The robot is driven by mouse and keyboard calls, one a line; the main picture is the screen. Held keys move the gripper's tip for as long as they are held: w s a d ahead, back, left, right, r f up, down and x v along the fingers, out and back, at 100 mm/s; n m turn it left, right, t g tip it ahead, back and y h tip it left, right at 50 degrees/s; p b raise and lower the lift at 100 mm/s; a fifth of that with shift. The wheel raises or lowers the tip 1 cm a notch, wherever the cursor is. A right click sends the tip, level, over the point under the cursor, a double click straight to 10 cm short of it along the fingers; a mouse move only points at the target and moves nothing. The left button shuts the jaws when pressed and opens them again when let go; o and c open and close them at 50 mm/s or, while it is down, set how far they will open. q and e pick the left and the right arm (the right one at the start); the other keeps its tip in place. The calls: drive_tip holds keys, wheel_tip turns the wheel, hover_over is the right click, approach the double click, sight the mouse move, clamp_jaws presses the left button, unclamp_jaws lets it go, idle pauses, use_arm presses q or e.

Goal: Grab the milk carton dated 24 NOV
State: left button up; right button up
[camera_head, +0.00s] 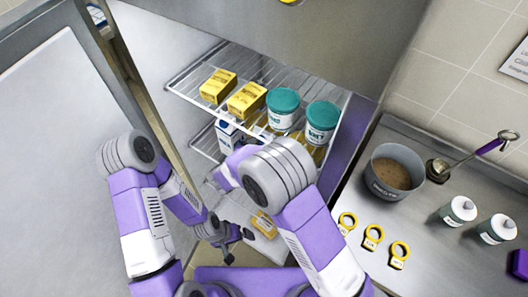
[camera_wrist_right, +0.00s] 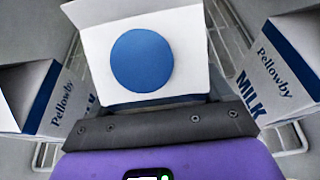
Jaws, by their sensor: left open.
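In the right wrist view a white carton with a blue round spot (camera_wrist_right: 142,60) stands directly in front of my right gripper (camera_wrist_right: 165,122). A milk carton on the left (camera_wrist_right: 38,95) and a milk carton on the right (camera_wrist_right: 278,75) flank it, both lettered "Pellowby". No date is readable on any carton. My right gripper's fingertips are hidden, so its grip is unclear. In the head view, a milk carton (camera_head: 225,133) shows partly on the lower fridge shelf, beside my right arm. My left gripper (camera_head: 238,247) is open and empty, low in front of the fridge.
The upper wire shelf (camera_head: 187,88) holds yellow boxes (camera_head: 246,100) and teal-lidded tubs (camera_head: 281,108). Another yellow box (camera_head: 263,224) lies lower down. The open fridge door (camera_head: 60,130) is at left. The right counter holds a pot (camera_head: 392,172), yellow rings (camera_head: 372,236) and white bottles (camera_head: 459,210).

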drive_tip(key=c, duration=1)
drive_tip(key=shift+r, duration=0.1)
clamp_jaws()
